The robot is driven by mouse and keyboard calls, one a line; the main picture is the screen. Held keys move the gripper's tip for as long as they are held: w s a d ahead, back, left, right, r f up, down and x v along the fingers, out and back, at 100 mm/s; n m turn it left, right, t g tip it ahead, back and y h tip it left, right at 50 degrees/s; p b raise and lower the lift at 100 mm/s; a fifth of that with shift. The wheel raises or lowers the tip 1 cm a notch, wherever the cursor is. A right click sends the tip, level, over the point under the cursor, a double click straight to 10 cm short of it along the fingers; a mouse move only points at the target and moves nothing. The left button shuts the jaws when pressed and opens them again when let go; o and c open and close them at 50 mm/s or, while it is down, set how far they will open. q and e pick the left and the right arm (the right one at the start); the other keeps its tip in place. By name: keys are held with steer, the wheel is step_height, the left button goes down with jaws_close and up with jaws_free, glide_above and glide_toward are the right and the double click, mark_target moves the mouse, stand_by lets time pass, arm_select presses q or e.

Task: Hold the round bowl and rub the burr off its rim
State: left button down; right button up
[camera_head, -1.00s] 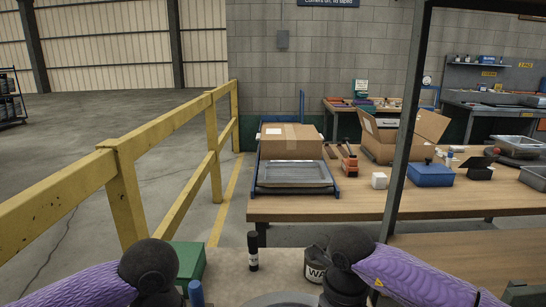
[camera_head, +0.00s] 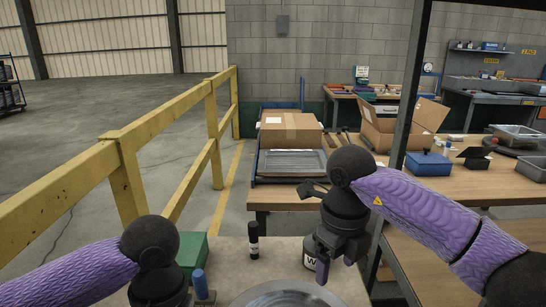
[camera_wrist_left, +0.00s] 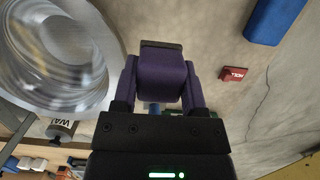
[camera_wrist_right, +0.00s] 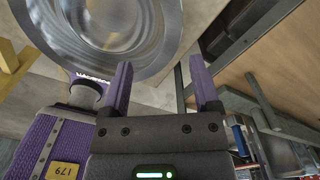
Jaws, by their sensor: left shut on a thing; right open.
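The round metal bowl (camera_head: 285,296) shows at the bottom edge of the head view, partly cut off. It also fills the upper left of the left wrist view (camera_wrist_left: 55,60) and the top of the right wrist view (camera_wrist_right: 110,35). My left gripper (camera_wrist_left: 162,85) is shut on a dark purple block with a black end (camera_wrist_left: 162,70), beside the bowl and apart from it. Its fingers are out of the head view. My right gripper (camera_head: 335,262) is open and empty, pointing down near the bowl's far right side. I cannot make out the burr on the rim.
A labelled can (camera_head: 309,256) stands just behind my right gripper. A small red piece (camera_wrist_left: 234,74) lies near my left gripper. A dark post (camera_head: 405,110) rises at right.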

mark_target(308, 293)
arm_select(q)
step_height(308, 293, down, 4)
steer(key=b, duration=0.2)
steer(key=shift+w+a+f+b, duration=0.1)
steer(key=shift+w+f+b, duration=0.1)
steer(key=shift+b, duration=0.2)
arm_select(e)
steer(key=w+a+f+n, duration=0.1)
steer(key=n, duration=0.1)
steer(key=w+a+f+n, duration=0.2)
steer(key=shift+w+a+n, duration=0.2)
steer(key=shift+a+n, duration=0.05)
steer(key=shift+n, duration=0.05)
arm_select(q)
steer(key=shift+g, duration=0.3)
steer(key=b+x, duration=0.2)
steer(key=x, duration=0.1)
steer(key=w+b+x, duration=0.1)
steer(key=b+x, duration=0.2)
arm_select(e)
step_height(308, 293, down, 8)
steer(key=shift+f, duration=0.1)
arm_select(q)
steer(key=shift+f, duration=0.25)
arm_select(e)
steer(key=shift+f, duration=0.55)
steer(key=c, duration=1)
